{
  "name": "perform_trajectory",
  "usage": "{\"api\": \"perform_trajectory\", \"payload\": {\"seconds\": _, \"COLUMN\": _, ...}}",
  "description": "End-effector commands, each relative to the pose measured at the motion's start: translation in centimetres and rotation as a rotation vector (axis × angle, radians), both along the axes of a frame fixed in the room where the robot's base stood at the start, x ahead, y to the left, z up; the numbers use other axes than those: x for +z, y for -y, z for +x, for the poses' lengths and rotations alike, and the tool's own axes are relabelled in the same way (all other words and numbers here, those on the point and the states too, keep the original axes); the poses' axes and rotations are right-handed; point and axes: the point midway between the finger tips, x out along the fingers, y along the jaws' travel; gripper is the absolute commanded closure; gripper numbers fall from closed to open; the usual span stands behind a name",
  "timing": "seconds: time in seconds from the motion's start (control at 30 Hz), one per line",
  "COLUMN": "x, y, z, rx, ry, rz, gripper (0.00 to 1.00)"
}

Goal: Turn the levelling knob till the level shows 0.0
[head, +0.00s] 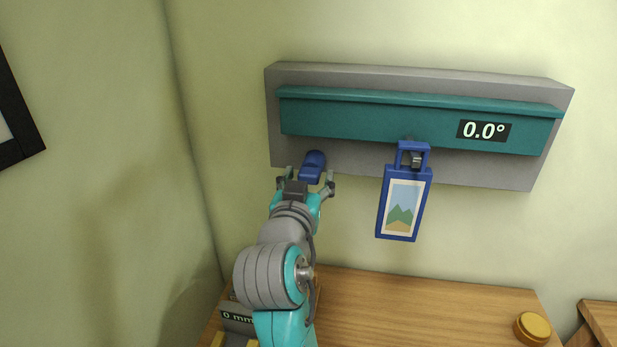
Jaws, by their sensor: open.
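The level is a teal bar (370,122) on a grey wall board, and its display (484,131) reads 0.0°. The levelling knob (313,166) is blue and sits at the lower left of the board, under the teal bar. My gripper (311,182) is open, with one finger to the left of the knob and one to the lower right. The fingers look apart from the knob, though I cannot tell how deep the knob sits between them. The lower part of the knob is partly hidden by my gripper.
A blue-framed picture (404,203) hangs from a hook under the bar, right of my gripper. Below is a wooden table (420,305) with a yellow round button (532,328) at its right. A device with a "0 mm" display (237,317) is partly behind my arm.

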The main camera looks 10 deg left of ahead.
Motion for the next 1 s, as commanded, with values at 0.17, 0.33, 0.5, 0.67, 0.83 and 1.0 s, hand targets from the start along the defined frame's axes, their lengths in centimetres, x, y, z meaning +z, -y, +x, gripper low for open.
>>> {"api": "perform_trajectory", "payload": {"seconds": 0.17, "x": -0.1, "y": -0.2, "z": -2.8, "rx": 0.004, "ry": 0.000, "rz": 0.001, "gripper": 0.33}}
{"api": "perform_trajectory", "payload": {"seconds": 0.33, "x": 0.0, "y": -0.3, "z": -6.3, "rx": 0.004, "ry": 0.001, "rz": 0.001, "gripper": 0.33}}
{"api": "perform_trajectory", "payload": {"seconds": 0.5, "x": 0.0, "y": -0.4, "z": -9.2, "rx": 0.004, "ry": 0.000, "rz": 0.000, "gripper": 0.33}}
{"api": "perform_trajectory", "payload": {"seconds": 0.67, "x": -0.1, "y": -0.4, "z": -10.8, "rx": 0.002, "ry": -0.001, "rz": -0.001, "gripper": 0.33}}
{"api": "perform_trajectory", "payload": {"seconds": 0.83, "x": -0.1, "y": -0.4, "z": -11.4, "rx": 0.002, "ry": -0.001, "rz": 0.000, "gripper": 0.33}}
{"api": "perform_trajectory", "payload": {"seconds": 1.0, "x": -0.1, "y": -0.4, "z": -11.4, "rx": 0.001, "ry": -0.001, "rz": 0.000, "gripper": 0.33}}
